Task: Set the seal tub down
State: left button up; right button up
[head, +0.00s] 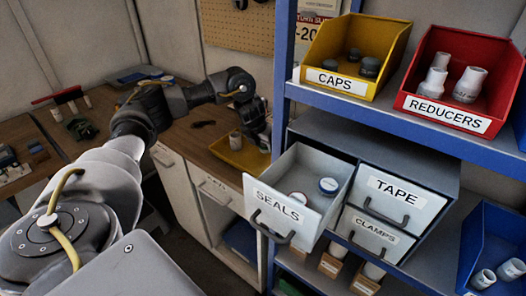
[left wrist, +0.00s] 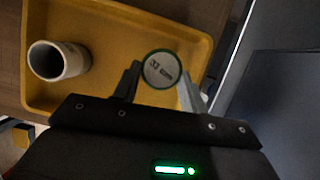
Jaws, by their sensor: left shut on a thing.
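The seal tub (left wrist: 161,69) is round, with a pale lid, dark print and a green rim. It sits between the fingers of my left gripper (left wrist: 158,84), which is shut on it. In the left wrist view the tub is over the yellow tray (left wrist: 110,98), near its right side; I cannot tell whether it touches the tray. My right gripper is not in view.
A pale hollow cylinder (left wrist: 58,61) stands in the tray's left part. The SEALS drawer (head: 284,210) is pulled open, with tubs (head: 328,185) inside. A blue shelf post (head: 283,75) rises close to my left gripper. Yellow CAPS and red REDUCERS bins stand above.

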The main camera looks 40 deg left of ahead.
aim_at(262, 148)
pick_arm(q)
notch_tip(262, 148, down, 3)
jog(key=shift+f, duration=0.2)
jog(key=shift+a+f, duration=0.1)
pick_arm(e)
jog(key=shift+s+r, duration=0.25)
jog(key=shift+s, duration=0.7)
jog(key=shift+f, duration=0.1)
pick_arm(q)
jog(key=o, duration=0.9)
jog(key=shift+o, duration=0.2)
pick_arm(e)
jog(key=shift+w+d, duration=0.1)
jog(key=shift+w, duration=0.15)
